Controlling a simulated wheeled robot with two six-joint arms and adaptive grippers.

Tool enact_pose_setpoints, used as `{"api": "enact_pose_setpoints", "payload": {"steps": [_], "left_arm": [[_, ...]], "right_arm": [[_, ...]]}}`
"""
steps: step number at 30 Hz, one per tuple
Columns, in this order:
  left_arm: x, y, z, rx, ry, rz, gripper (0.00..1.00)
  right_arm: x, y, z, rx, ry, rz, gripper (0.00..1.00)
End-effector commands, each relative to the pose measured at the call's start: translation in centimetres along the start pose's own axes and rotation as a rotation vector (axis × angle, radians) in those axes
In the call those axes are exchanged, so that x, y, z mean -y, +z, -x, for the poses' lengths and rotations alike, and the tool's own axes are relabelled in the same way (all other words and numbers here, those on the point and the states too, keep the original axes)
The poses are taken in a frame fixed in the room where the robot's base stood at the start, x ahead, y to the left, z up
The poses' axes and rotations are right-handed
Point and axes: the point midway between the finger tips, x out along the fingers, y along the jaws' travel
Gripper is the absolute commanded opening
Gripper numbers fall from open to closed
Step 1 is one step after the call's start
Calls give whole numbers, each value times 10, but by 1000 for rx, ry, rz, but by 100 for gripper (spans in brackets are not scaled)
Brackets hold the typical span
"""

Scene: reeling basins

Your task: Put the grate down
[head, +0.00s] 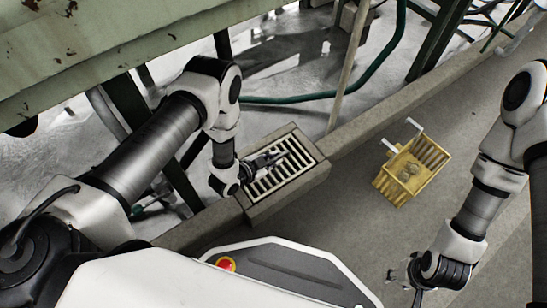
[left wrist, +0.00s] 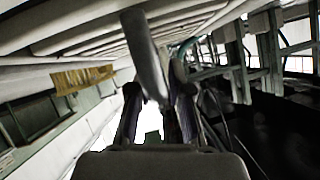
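The grate (head: 294,163) is a pale metal frame with dark slots. It lies over the concrete drain block (head: 291,200) left of the middle in the head view. Whether it rests fully in its seat I cannot tell. My left gripper (head: 268,160) is at its left part, with the fingers around a bar. In the left wrist view the grate's bars (left wrist: 75,38) run across the top, and one grey bar reaches down between the fingers of my left gripper (left wrist: 155,105). My right gripper (head: 405,287) hangs open and empty at the lower right.
A yellow slatted crate (head: 391,187) with pale handles and small round things inside stands on the floor right of the drain. A concrete kerb (head: 350,140) runs diagonally past the block. A green metal structure (head: 70,60) overhangs the upper left. Floor around the crate is clear.

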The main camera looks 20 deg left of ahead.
Motion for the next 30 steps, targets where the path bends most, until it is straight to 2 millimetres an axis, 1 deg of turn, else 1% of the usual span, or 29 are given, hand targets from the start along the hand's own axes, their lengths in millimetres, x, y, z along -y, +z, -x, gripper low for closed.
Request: {"api": "enact_pose_setpoints", "payload": {"steps": [9, 11, 13, 14, 18, 22, 25, 30], "left_arm": [[1, -1, 0, -1, -1, 0, 37], [3, -5, 2, -1, -2, 0, 37], [6, -14, 7, -2, -2, -1, 37], [7, -16, 12, 0, -1, 1, 37], [7, -15, 45, 3, -1, 3, 37], [6, -14, 70, 2, -2, 2, 37], [5, -12, 80, 1, -1, 1, 37], [4, -10, 81, -1, -2, -1, 37]], "right_arm": [[0, 0, 1, 0, 0, 0, 40], [0, 0, 4, 0, 0, 0, 40], [0, 0, 11, 1, 0, 1, 40], [0, 0, 15, 1, 0, 2, 40], [1, 1, 34, 3, -1, 5, 40], [1, 1, 46, 3, -1, 5, 40], [1, 1, 49, 3, -1, 5, 40], [1, 1, 48, 3, -1, 5, 40]]}}
